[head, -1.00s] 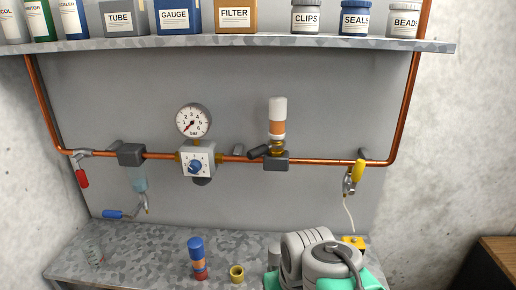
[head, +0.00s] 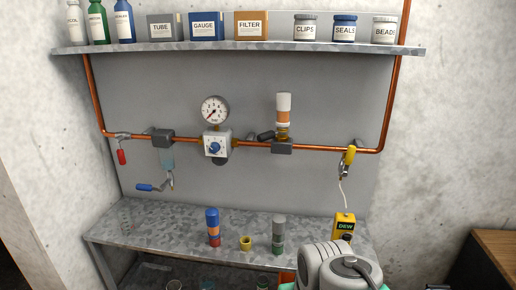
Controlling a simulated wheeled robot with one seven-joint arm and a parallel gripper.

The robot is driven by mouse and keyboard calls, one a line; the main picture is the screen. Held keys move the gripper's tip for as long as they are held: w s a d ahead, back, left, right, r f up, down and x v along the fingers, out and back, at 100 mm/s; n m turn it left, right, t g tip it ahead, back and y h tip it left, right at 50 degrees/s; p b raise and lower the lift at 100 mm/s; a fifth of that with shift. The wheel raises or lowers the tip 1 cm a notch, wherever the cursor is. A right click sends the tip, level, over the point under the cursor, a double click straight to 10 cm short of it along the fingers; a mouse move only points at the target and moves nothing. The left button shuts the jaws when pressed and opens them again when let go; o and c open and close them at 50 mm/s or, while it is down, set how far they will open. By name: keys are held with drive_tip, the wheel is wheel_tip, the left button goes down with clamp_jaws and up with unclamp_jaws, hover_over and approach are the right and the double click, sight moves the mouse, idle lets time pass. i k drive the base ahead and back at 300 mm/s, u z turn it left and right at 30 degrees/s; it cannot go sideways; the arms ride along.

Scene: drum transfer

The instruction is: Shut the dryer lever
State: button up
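A clear cartridge with an orange band and white top (head: 283,112) stands upright on a dark block (head: 281,147) on the copper pipe; I take it as the dryer. A short dark lever (head: 266,136) sticks out to its left. A yellow lever (head: 348,156) hangs down at the pipe's right end. A red lever (head: 122,157) hangs down at the left end. No lever carries a readable name. My arm shows at the bottom right, below the pipe; my gripper's fingers are out of view.
A gauge (head: 215,110) and blue-knobbed regulator (head: 216,145) sit mid-pipe. The bench (head: 130,227) holds a blue-orange cartridge (head: 212,226), yellow ring (head: 246,243), grey-green cartridge (head: 279,233) and yellow DEW box (head: 344,227). The upper shelf (head: 240,47) holds jars and boxes.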

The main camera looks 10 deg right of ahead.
sight(264, 137)
drive_tip(key=z, duration=0.1)
drive_tip(key=k, duration=0.5)
drive_tip(key=u, duration=1.5)
drive_tip(key=i, duration=1.5)
drive_tip(key=z, duration=0.3)
